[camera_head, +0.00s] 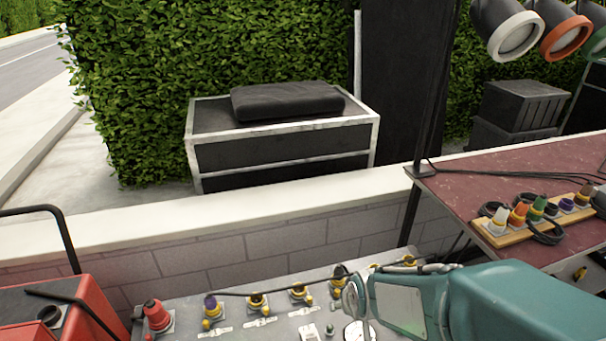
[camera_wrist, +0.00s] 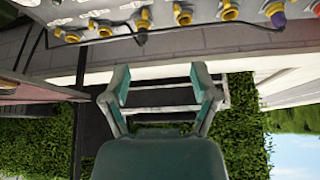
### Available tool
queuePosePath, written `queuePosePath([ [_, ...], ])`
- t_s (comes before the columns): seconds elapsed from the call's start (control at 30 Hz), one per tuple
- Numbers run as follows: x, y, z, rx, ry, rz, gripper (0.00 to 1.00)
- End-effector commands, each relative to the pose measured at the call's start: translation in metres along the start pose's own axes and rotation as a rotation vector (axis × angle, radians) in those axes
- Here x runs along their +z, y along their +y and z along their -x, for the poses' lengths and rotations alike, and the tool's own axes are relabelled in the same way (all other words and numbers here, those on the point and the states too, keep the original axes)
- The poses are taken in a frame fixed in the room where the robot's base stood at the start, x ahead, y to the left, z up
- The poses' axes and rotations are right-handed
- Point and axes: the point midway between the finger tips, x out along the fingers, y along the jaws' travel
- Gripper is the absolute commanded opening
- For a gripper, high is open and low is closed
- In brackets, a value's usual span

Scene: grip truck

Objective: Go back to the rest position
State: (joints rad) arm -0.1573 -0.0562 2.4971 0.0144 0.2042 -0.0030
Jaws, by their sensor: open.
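My gripper (camera_wrist: 160,82) shows in the wrist view with its two teal-padded fingers spread apart and nothing between them. That view is upside down, with the sky at the bottom right. In the head view my teal arm reaches in from the lower right, over the grey socket panel (camera_head: 235,321). The fingers are hard to make out there. The panel carries several yellow-ringed connectors, and it also shows along the top of the wrist view (camera_wrist: 98,14).
A maroon table (camera_head: 535,165) with a wooden strip of coloured plugs (camera_head: 515,234) stands at right. Red equipment (camera_head: 95,300) is at lower left. Behind the low brick wall (camera_head: 235,262) are a black case (camera_head: 285,152) and a hedge (camera_head: 170,80). Lamps (camera_head: 515,35) hang upper right.

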Motion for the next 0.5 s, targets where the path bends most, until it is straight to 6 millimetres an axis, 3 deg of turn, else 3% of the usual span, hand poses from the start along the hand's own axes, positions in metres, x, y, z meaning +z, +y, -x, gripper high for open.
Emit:
queuePosePath([
  [0.03, -0.003, 0.005, 0.019, 0.007, 0.011, -0.012, 0.77],
  [0.27, 0.004, 0.022, 0.092, 0.033, 0.010, -0.056, 0.77],
  [0.5, 0.029, 0.034, 0.162, 0.062, 0.007, -0.101, 0.77],
])
